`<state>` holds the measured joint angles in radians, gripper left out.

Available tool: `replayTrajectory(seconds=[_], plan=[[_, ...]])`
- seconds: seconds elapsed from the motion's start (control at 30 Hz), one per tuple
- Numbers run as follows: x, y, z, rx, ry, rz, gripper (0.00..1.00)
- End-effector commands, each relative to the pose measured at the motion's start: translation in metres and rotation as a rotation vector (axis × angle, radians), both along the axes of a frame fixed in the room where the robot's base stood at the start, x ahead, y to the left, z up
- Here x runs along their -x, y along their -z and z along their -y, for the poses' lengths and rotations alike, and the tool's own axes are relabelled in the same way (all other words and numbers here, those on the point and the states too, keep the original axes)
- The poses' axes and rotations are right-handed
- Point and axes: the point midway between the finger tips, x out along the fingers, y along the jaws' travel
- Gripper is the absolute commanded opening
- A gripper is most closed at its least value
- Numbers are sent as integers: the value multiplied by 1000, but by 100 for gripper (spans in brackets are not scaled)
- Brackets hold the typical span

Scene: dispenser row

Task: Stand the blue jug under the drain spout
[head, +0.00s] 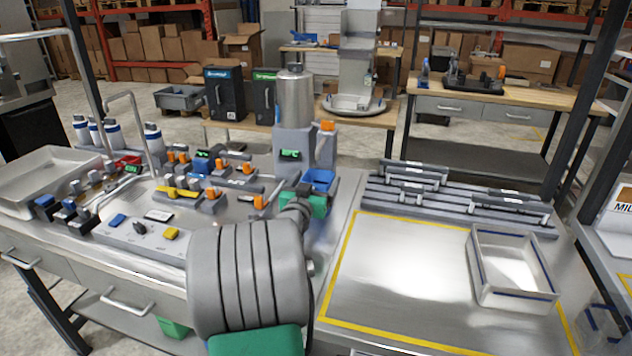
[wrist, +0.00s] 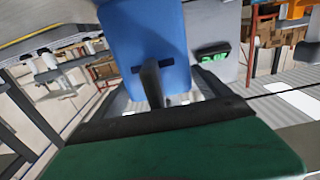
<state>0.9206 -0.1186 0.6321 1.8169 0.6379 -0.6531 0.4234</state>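The blue jug (head: 319,179) stands in front of the metal dispenser (head: 294,98), low and to the right of its front, below an orange-handled tap (head: 327,126). My gripper (head: 308,200), with green parts, is right at the jug and hides its lower part in the head view. In the wrist view the jug's blue wall (wrist: 147,35) fills the upper middle, and its dark handle (wrist: 151,82) reaches down between my fingers. Whether the fingers press on the handle is not clear. I cannot make out a drain spout for certain.
A small green-lit display (wrist: 212,56) shows close beside the jug in the wrist view. Small valves with orange handles (head: 213,193) crowd the bench to the left. An empty tray (head: 512,268) sits at the right, with bare metal inside the yellow outline (head: 400,265).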

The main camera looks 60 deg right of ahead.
Motion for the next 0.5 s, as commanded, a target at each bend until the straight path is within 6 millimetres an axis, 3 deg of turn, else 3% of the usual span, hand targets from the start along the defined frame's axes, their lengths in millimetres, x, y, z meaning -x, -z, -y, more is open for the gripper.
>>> replayTrajectory(seconds=[0.33,0.5], plan=[[0,-3,0,0,0,0,94],[3,0,-25,1,-3,0,94]])
